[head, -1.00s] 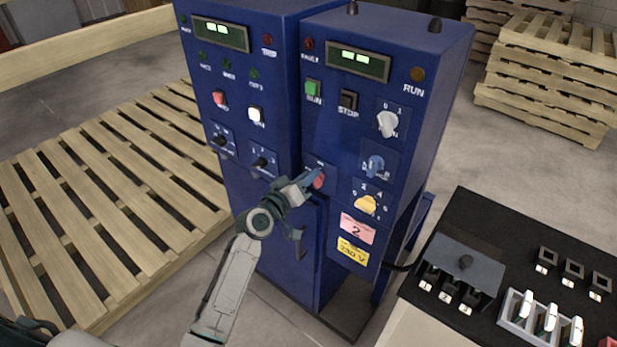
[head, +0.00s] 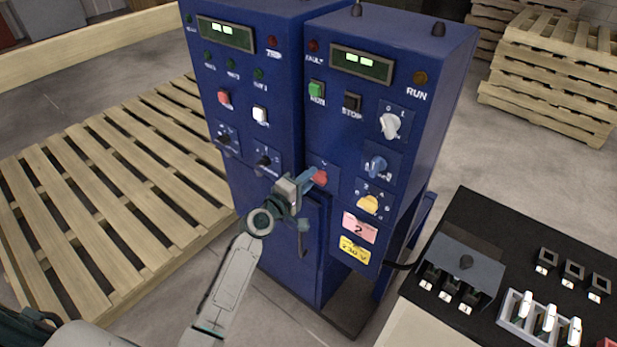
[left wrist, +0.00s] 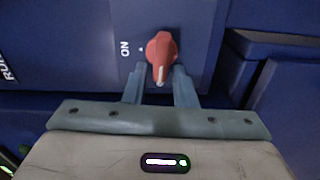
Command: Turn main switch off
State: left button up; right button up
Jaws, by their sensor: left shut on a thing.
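The red rotary main switch (head: 320,177) sits low on the left side of the right blue cabinet's front. My left gripper (head: 311,181) reaches it from the lower left. In the left wrist view the red knob (left wrist: 161,55) stands between the two fingers of the left gripper (left wrist: 160,78), which are shut on it. A white pointer line on the knob faces the gripper in that view, and the word ON with a small mark shows to the knob's left. My right gripper is not in view.
The right cabinet (head: 433,120) also carries a white knob (head: 390,125), a blue knob (head: 376,166) and a yellow knob (head: 369,204). The left cabinet (head: 245,90) stands beside it. A black-topped table (head: 480,215) with switches is at the right; pallets (head: 100,200) lie left.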

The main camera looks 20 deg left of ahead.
pick_arm(q)
jog(key=shift+f+n, duration=0.2)
jog(key=shift+n, duration=0.1)
dwell(0.4)
jog(key=o, duration=0.7)
jog(key=shift+s, duration=0.1)
jog(key=b+v, duration=0.2)
jog(key=v, duration=0.8)
jog(key=shift+s+a+r, duration=0.1)
jog(key=shift+s, duration=0.25)
